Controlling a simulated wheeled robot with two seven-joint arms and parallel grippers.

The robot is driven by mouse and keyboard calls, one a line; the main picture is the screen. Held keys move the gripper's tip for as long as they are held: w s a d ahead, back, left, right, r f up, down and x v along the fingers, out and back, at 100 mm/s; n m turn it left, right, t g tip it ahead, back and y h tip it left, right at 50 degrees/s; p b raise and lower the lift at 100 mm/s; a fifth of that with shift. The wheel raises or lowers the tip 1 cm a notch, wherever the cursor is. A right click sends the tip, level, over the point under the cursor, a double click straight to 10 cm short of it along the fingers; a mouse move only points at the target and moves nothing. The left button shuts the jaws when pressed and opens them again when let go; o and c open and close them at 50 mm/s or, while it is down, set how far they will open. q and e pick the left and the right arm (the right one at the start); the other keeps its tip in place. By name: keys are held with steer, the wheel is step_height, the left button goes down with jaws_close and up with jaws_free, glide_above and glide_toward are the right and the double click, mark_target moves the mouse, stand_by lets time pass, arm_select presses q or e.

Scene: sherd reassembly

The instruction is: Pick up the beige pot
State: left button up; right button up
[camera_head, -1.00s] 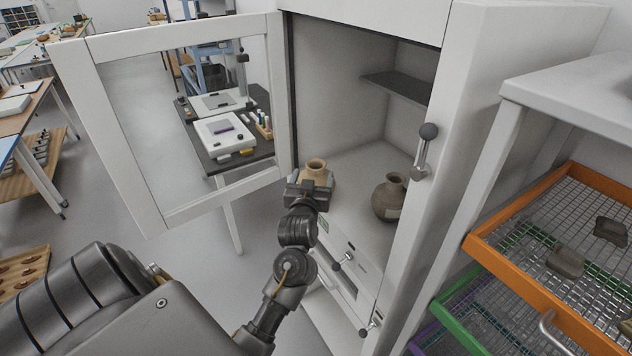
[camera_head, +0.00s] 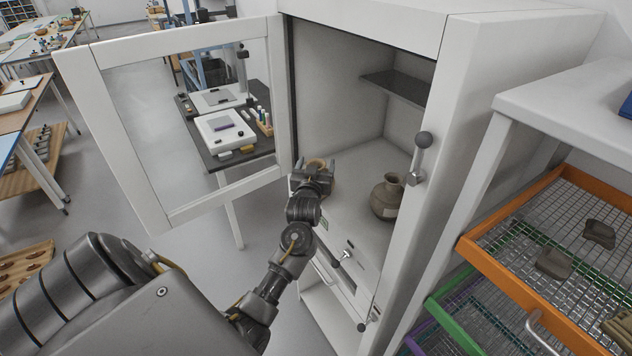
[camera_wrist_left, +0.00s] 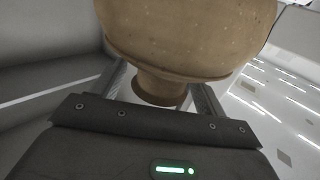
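The beige pot (camera_head: 316,163) stands in the cabinet near its open left side; my left gripper hides most of it in the head view. In the left wrist view the pot (camera_wrist_left: 190,35) fills the top, with its narrow neck and rim pointing toward the gripper. My left gripper (camera_head: 314,172) is open at the pot. Its fingers (camera_wrist_left: 160,90) lie on either side of the neck, with small gaps showing in the left wrist view. My right gripper is in neither view.
A darker brown pot (camera_head: 386,197) stands to the right in the cabinet (camera_head: 365,160). A dark shelf (camera_head: 398,86) is above it. The glazed door (camera_head: 160,215) is open to the left. An orange-framed wire tray (camera_head: 474,262) with sherds is at the right.

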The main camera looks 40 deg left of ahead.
arm_select(q)
steer(key=c, duration=1.5)
steer(key=shift+r, duration=0.1)
steer(key=shift+c, duration=0.2)
step_height(320, 180, up, 4)
steer(key=p, duration=0.4)
steer(key=s+r+p, duration=0.1)
steer(key=p, duration=0.1)
steer(key=d+r+p, duration=0.1)
steer(key=shift+s+d+r+p, duration=0.2)
steer(key=shift+s+r+p, duration=0.1)
steer(key=shift+s+p, duration=0.1)
steer(key=s+d+r, duration=0.6)
steer(key=s+d, duration=0.1)
steer(key=s, duration=0.2)
steer(key=shift+s+b, duration=0.2)
steer(key=shift+b, duration=0.15)
